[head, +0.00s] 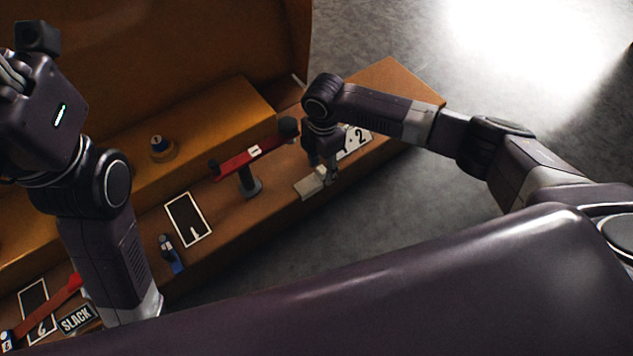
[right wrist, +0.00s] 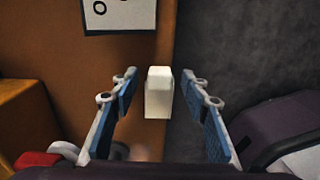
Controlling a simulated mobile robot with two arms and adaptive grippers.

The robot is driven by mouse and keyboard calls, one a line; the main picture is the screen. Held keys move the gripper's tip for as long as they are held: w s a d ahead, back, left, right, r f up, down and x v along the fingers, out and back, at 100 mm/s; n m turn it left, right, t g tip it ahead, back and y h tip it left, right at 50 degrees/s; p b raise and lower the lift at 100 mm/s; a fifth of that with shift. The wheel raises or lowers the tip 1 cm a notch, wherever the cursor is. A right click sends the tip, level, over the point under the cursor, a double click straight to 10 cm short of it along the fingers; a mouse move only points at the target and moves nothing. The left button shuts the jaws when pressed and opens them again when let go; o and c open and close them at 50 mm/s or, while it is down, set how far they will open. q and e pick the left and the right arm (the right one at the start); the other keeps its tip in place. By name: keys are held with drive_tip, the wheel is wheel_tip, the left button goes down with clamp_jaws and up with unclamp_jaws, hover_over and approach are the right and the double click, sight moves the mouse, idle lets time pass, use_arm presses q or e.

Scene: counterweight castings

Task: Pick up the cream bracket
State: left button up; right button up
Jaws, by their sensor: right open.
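The cream bracket (head: 307,187) lies on the wooden bench near its front edge. In the right wrist view the cream bracket (right wrist: 158,93) shows as a pale block between the two blue-padded fingers, with a gap on each side. My right gripper (head: 328,172) is open and points down at the bracket, partly covering it in the head view; its fingers (right wrist: 160,86) do not visibly touch it. My left gripper (head: 12,72) shows only in part at the upper left, and its jaws are unclear.
A red beam (head: 240,162) on a dark post (head: 248,183) stands left of the bracket. A white card with a number (head: 357,138) lies behind my right gripper. A framed card (head: 188,219), a blue item (head: 171,254) and a SLACK sign (head: 76,319) lie farther left. The floor drops off in front.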

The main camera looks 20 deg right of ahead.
drive_tip(key=shift+f, duration=0.3)
clamp_jaws()
drive_tip(key=shift+r, duration=0.15)
